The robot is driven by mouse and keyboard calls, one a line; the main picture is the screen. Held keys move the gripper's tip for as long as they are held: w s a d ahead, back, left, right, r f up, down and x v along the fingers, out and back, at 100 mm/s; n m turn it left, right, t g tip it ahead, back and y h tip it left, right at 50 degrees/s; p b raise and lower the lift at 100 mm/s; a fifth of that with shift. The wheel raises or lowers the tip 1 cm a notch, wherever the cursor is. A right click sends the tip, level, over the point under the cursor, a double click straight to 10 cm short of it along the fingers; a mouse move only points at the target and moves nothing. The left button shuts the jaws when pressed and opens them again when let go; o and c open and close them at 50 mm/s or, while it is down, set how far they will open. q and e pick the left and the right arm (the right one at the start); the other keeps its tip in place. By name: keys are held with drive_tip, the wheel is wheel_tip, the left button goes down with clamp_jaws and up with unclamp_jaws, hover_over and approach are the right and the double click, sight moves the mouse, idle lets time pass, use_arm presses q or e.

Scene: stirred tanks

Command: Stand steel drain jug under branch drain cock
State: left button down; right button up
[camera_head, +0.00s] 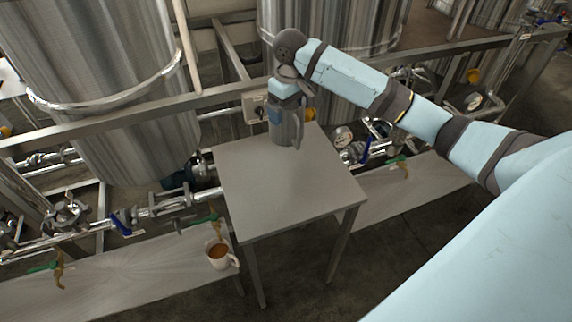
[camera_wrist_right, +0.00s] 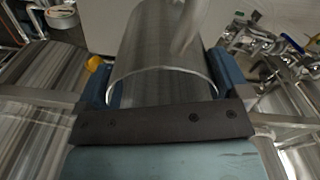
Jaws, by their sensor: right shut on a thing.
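The steel drain jug (camera_head: 288,128) is a grey metal cylinder with a side handle, upright at the back of the grey table. My right gripper (camera_head: 277,114) is shut on it from above and behind. In the right wrist view the jug (camera_wrist_right: 165,50) sits between the two blue fingers. I cannot tell whether its base touches the table top. Brass drain cocks with green handles show at the left (camera_head: 57,270), the middle (camera_head: 213,220) and the right (camera_head: 402,167); I cannot tell which is the branch drain cock. My left gripper is out of view.
The grey table (camera_head: 265,195) is otherwise clear. Another low bench (camera_head: 400,195) is at right. Pipes, a rail (camera_head: 100,125) and steel tanks (camera_head: 110,70) stand behind.

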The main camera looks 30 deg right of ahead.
wheel_tip(320, 180, down, 18)
drive_tip(key=p, duration=0.1)
drive_tip(key=shift+f, duration=0.25)
drive_tip(key=o, duration=0.9)
drive_tip(key=shift+f, duration=0.15)
